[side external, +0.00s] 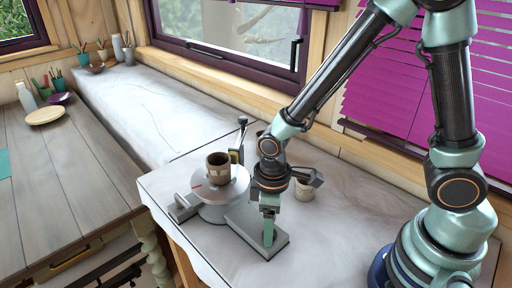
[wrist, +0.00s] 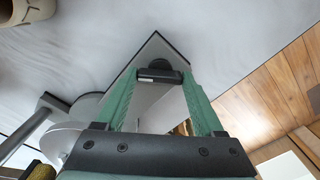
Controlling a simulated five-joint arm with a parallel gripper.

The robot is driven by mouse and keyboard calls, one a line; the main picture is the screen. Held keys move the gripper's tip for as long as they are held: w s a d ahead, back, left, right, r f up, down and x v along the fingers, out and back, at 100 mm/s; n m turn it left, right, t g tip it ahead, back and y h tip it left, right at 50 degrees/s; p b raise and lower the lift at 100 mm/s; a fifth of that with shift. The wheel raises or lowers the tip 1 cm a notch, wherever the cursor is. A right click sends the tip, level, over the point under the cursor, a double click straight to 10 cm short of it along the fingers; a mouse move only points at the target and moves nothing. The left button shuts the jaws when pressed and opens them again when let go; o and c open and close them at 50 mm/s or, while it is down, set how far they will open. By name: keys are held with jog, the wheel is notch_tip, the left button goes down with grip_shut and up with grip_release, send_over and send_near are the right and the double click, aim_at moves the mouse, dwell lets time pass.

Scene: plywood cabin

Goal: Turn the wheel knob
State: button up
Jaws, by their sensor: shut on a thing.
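The pottery wheel stands on the white worktop, with a pale round wheel head (side external: 236,192) and a grey base box (side external: 278,246) reaching to the right. A brown cup (side external: 218,168) stands upright on the wheel head. My gripper (side external: 268,238) points down over the box in the side view. In the wrist view, its green fingers (wrist: 160,82) are shut on the dark wheel knob (wrist: 158,74) on the box top (wrist: 150,50). The fingers hide the knob in the side view. The knob's turn angle cannot be told.
A lever with a dark ball top (side external: 242,122) rises behind the wheel. The worktop (side external: 150,105) is clear toward the back left. A wooden table (side external: 65,160) with a plate (side external: 46,116) stands at left.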

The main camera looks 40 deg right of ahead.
jog(key=m, duration=1.4)
jog(key=shift+m, duration=0.3)
jog(key=m, duration=0.3)
jog(key=shift+m, duration=0.3)
jog(key=m, duration=0.3)
jog(key=shift+m, duration=0.3)
jog(key=m, duration=0.6)
jog(key=shift+m, duration=0.3)
jog(key=o, duration=1.4)
